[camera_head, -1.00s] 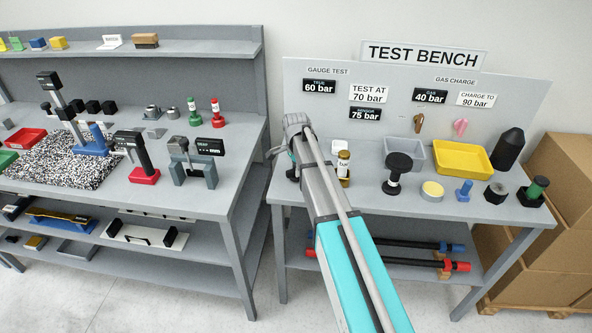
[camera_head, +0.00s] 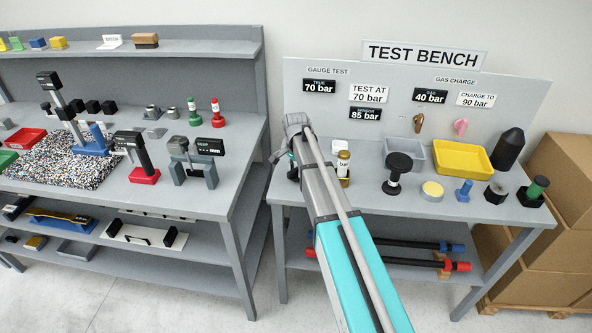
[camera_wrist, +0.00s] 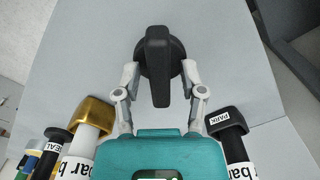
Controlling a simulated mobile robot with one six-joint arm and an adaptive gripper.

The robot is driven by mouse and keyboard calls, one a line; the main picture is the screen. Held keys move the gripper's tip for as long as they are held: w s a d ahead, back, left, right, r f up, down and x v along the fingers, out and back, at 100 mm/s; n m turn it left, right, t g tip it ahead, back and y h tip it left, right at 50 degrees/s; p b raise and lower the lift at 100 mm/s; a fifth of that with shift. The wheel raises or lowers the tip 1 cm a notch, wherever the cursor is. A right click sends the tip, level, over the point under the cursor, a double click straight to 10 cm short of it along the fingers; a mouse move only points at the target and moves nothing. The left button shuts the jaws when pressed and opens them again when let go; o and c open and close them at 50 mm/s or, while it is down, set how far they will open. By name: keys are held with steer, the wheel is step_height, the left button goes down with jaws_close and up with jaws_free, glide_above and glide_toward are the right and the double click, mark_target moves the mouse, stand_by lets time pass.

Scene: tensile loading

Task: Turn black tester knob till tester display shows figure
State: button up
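The black tester knob (camera_wrist: 158,48), a round disc with a raised bar across it, is in the upper middle of the wrist view. My gripper (camera_wrist: 160,74) has one finger on each side of it, and the fingertips look pressed to the disc's rim. In the head view my arm hides most of the knob. The tester display (camera_head: 319,87) reads TRUE 70 bar, and a second display (camera_head: 365,114) below reads SENSOR 85 bar. The sign (camera_head: 369,94) between them reads TEST AT 70 bar.
A gold-capped cylinder (camera_wrist: 90,115) stands left of my gripper and a black part labelled PARK (camera_wrist: 226,122) right of it. Farther right on the bench are a black knob-topped part (camera_head: 396,170), a grey tray (camera_head: 418,157) and a yellow tray (camera_head: 464,172).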

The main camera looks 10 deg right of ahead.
mark_target(296, 169)
steer(key=shift+m, duration=0.4)
steer(key=m, duration=0.3)
step_height(296, 169, up, 14)
steer(key=p, duration=1.4)
steer(key=s+f+n+b, duration=0.2)
steer(key=s+n, duration=0.5)
steer(key=s, duration=0.5)
steer(key=s+d+f+n+b, duration=0.1)
steer(key=s+n+b, duration=0.1)
steer(key=s+n, duration=0.6)
steer(key=s, duration=0.5)
steer(key=shift+s+d+f, duration=0.15)
steer(key=shift+s+f, duration=0.15)
steer(key=shift+f, duration=0.1)
